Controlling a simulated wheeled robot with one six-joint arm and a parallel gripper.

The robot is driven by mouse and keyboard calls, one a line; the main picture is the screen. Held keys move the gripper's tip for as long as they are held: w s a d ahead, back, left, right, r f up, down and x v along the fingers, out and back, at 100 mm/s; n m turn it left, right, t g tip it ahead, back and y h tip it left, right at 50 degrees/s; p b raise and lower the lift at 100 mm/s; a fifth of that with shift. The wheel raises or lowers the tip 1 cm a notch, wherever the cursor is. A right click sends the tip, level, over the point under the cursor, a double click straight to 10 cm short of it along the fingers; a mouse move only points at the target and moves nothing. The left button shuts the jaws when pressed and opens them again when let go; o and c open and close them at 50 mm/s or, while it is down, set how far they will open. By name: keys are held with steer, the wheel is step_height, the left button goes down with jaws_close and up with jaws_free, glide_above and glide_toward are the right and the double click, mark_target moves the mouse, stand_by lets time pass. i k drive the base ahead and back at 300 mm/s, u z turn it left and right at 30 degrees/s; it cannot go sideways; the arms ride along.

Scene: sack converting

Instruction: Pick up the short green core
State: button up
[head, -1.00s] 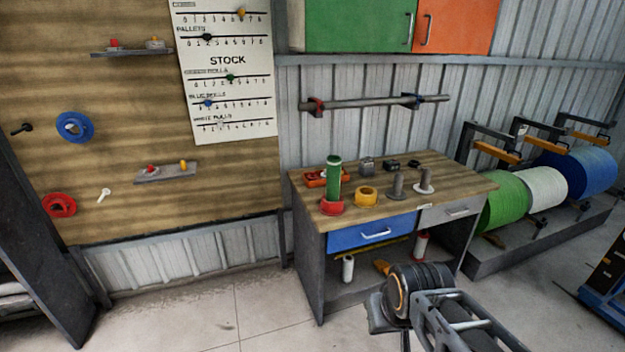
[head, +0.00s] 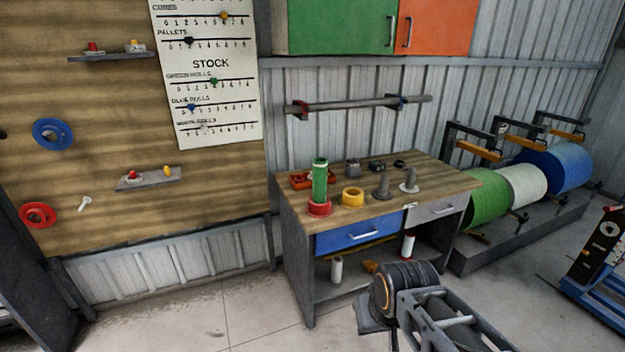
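A green core (head: 319,181), an upright tube, stands at the left front of the workbench top (head: 431,177). Part of my arm shows at the bottom right, in front of the bench and well apart from the core. My gripper itself cannot be made out in the head view.
A yellow ring (head: 353,197), a grey peg (head: 382,187) and a pale peg on a round base (head: 409,182) stand right of the core. Large rolls (head: 556,167) stand at right. Floor at lower left is clear.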

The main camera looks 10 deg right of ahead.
mark_target(319, 165)
steer(key=z, duration=0.1)
steer(key=k, duration=0.45)
steer(key=z, duration=0.6)
steer(key=i, duration=0.75)
steer(key=u, duration=1.25)
steer(key=i, duration=1.15)
steer(key=u, duration=0.65)
